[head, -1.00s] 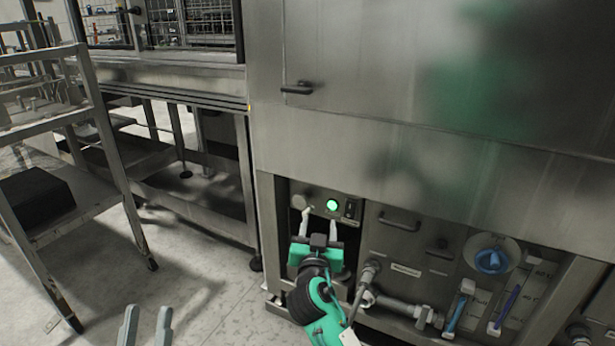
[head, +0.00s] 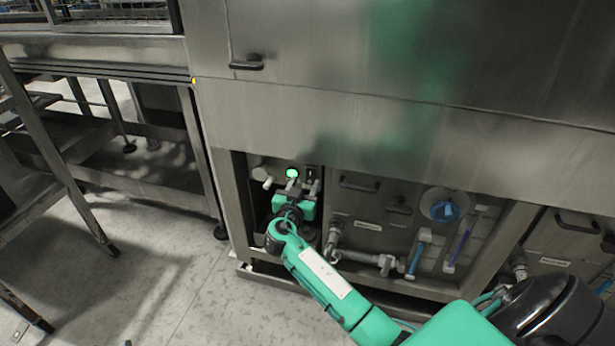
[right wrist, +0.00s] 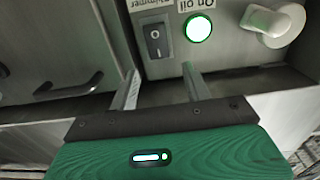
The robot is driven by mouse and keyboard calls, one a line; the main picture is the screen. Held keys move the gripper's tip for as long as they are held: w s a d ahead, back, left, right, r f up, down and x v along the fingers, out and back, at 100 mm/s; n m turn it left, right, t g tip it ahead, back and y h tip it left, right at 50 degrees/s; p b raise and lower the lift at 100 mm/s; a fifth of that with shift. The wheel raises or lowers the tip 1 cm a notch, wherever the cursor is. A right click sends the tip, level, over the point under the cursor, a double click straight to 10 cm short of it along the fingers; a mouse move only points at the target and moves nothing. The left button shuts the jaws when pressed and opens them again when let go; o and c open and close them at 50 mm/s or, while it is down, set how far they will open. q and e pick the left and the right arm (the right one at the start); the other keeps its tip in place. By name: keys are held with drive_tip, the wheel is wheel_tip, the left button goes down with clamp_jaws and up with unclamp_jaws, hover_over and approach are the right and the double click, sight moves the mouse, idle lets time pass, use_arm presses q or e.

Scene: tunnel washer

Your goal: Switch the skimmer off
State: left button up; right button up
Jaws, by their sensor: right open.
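The skimmer switch (right wrist: 155,38) is a black rocker in a small panel, beside an upside-down "Skimmer" label in the right wrist view. In the head view the switch (head: 311,173) sits right of a lit green round lamp (head: 291,173). The lamp (right wrist: 198,28) also glows in the right wrist view. My right gripper (head: 291,187) is open and empty, in front of the panel, with its fingers spread just below the lamp and switch. In the right wrist view its fingertips (right wrist: 160,80) point at the panel, and I see no contact with the switch. My left gripper is out of view.
A grey knob (head: 262,175) is left of the lamp. Right of the panel are pipes (head: 370,260), a blue-handled dial (head: 445,211) and a dark handle (head: 359,184). The steel housing (head: 400,120) overhangs this recess. A rack (head: 60,170) stands at the left above open floor.

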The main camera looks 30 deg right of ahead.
sight(310, 171)
drive_tip(key=x, duration=0.4)
drive_tip(key=shift+w+d, duration=0.2)
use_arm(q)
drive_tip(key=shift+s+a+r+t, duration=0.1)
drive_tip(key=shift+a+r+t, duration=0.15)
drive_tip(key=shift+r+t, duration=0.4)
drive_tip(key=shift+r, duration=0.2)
use_arm(e)
drive_tip(key=c, duration=1)
use_arm(q)
drive_tip(key=shift+b, duration=0.35)
use_arm(e)
drive_tip(key=shift+f, duration=0.1)
